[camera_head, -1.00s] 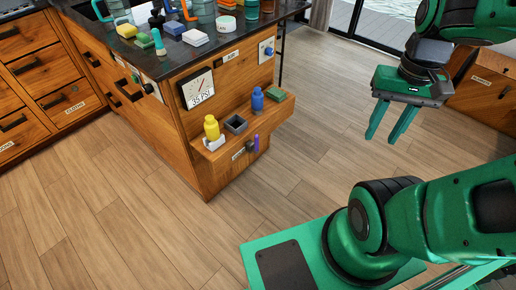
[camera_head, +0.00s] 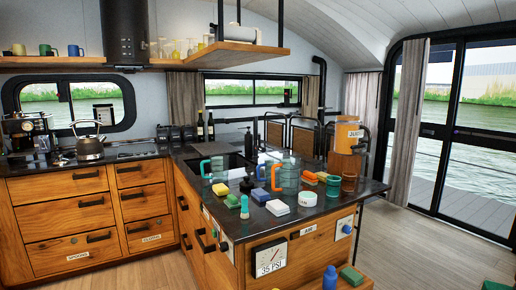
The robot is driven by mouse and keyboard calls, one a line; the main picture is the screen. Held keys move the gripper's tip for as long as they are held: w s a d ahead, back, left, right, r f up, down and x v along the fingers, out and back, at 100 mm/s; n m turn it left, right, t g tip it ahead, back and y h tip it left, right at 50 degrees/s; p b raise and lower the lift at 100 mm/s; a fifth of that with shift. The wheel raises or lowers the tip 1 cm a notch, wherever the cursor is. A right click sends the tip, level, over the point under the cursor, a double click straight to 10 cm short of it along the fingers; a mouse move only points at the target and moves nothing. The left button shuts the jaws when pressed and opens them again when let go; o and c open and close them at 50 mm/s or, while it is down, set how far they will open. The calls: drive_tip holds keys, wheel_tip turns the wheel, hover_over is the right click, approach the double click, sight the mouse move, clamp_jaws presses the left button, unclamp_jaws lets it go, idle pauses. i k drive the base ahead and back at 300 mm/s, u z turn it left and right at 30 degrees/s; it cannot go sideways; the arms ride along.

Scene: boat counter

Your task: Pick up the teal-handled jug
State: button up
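The teal-handled jug (camera_head: 218,167) stands upright on the dark island counter (camera_head: 335,208), near its left back part by the sink. It is clear, and its teal handle points to the left. A jug with an orange handle (camera_head: 289,178) stands further right, its handle also on the left. My gripper's fingers do not show in this view. Nothing shows of what the gripper holds.
White roll (camera_head: 307,199), green cup (camera_head: 333,187) and orange dispenser (camera_head: 348,137) are further right. Floor is clear at right.

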sight(219, 163)
drive_tip(key=k, duration=1.3)
drive_tip(key=u, duration=0.5)
drive_tip(key=i, duration=0.9)
drive_tip(key=u, duration=0.95)
drive_tip(key=i, duration=1.15)
drive_tip(key=u, duration=0.35)
drive_tip(key=i, duration=1.25)
drive_tip(key=z, duration=0.3)
drive_tip(key=i, duration=1.15)
drive_tip(key=z, duration=1.05)
drive_tip(key=i, duration=0.95)
drive_tip(key=z, duration=0.65)
